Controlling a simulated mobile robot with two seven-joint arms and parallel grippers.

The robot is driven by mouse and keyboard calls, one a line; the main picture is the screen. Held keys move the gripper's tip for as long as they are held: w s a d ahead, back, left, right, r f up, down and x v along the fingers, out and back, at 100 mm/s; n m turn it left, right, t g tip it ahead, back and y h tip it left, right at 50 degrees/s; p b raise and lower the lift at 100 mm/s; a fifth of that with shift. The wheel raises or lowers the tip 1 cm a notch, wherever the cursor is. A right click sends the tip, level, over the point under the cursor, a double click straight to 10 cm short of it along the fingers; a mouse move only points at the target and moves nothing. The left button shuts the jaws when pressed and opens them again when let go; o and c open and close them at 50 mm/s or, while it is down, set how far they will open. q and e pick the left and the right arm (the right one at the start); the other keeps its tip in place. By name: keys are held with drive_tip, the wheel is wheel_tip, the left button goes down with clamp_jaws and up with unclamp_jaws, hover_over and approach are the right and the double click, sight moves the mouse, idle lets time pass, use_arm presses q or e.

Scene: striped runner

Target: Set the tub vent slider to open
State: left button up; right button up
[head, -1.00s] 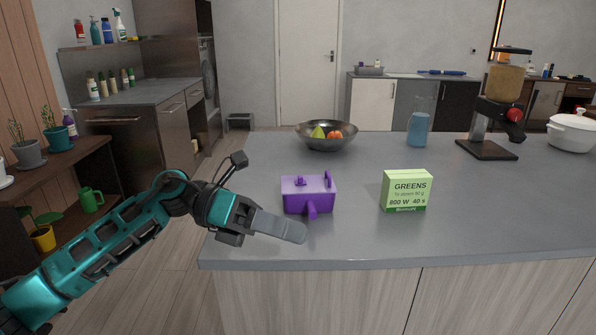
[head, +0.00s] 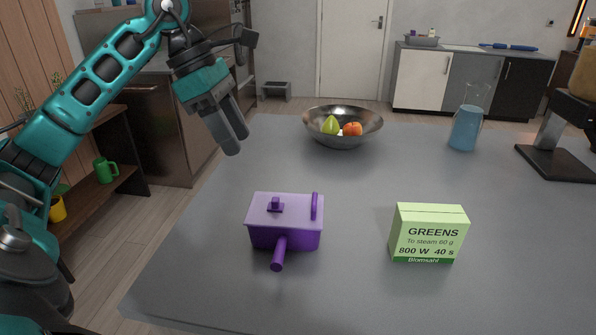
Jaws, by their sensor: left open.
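The purple tub (head: 284,235) stands upright on the grey counter, left of centre, with a handle (head: 278,255) pointing toward me. On its lighter purple lid are a small dark purple slider knob (head: 275,205) at the left and an upright purple tab (head: 314,206) at the right. Which vent position the knob marks cannot be read. My left gripper (head: 234,143) is open and empty, pointing down, above and behind the tub on its left, clear of it. My right gripper is not in view.
A green box (head: 428,233) labelled GREENS, 800 W 40 s, stands right of the tub. A metal bowl (head: 343,125) with fruit, a blue-filled jug (head: 467,128) and a dark-based appliance (head: 560,150) stand farther back. The counter (head: 354,292) around the tub is clear.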

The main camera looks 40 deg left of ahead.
sight(274, 199)
use_arm(q)
drive_tip(key=x, duration=0.8)
drive_tip(key=b+x, duration=0.1)
drive_tip(key=x, duration=0.4)
drive_tip(key=shift+w, duration=0.35)
drive_tip(key=shift+c, duration=0.4)
drive_tip(key=shift+r, duration=0.1)
clamp_jaws()
